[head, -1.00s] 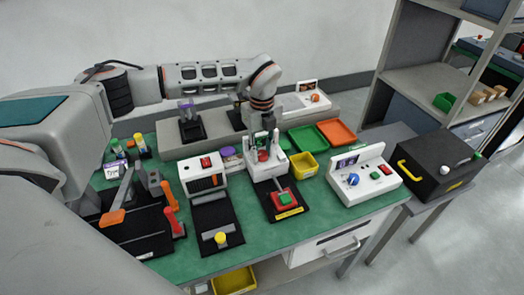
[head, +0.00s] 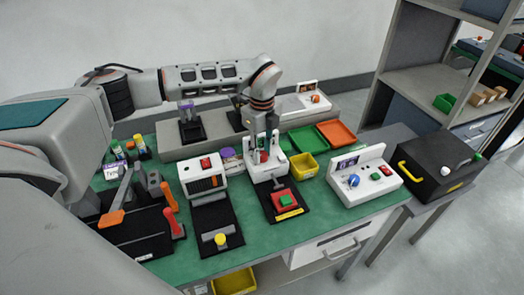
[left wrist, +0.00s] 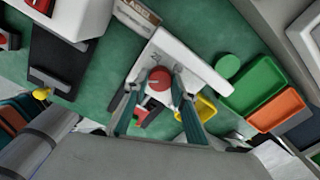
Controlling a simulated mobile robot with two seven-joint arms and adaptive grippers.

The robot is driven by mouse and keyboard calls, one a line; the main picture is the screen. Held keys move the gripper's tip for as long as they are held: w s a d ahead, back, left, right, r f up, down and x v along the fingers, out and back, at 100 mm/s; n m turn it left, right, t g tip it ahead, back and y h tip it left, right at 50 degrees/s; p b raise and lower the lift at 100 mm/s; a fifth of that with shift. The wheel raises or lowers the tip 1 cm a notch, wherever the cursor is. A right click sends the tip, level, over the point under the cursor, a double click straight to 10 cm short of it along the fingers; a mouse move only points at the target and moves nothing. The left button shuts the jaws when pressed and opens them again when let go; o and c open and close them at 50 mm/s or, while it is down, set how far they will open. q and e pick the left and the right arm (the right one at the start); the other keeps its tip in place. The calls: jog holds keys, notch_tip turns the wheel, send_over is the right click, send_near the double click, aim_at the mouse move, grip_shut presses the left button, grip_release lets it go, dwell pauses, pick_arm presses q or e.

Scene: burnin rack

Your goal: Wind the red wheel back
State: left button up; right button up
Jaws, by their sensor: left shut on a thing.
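The red wheel (left wrist: 159,79) sits on top of a white fixture (left wrist: 192,62) on the green bench. In the left wrist view, my left gripper (left wrist: 159,86) points down with a finger on each side of the wheel, shut on it. In the head view, the left gripper (head: 264,153) stands over the same fixture, and only a little of the red wheel shows between the fingers. In front of the fixture is a black plate with a red block and green button (head: 284,199). My right gripper is in neither view.
A white box with a red switch (head: 203,171) stands close on the left. A yellow bin (head: 304,167), a green tray (head: 307,139) and an orange tray (head: 337,133) lie to the right and behind. A white console with a blue knob (head: 363,178) stands further right.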

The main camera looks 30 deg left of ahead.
aim_at(262, 154)
pick_arm(q)
jog(key=o, duration=0.8)
jog(key=shift+o, duration=0.2)
notch_tip(262, 154, up, 12)
dwell(0.4)
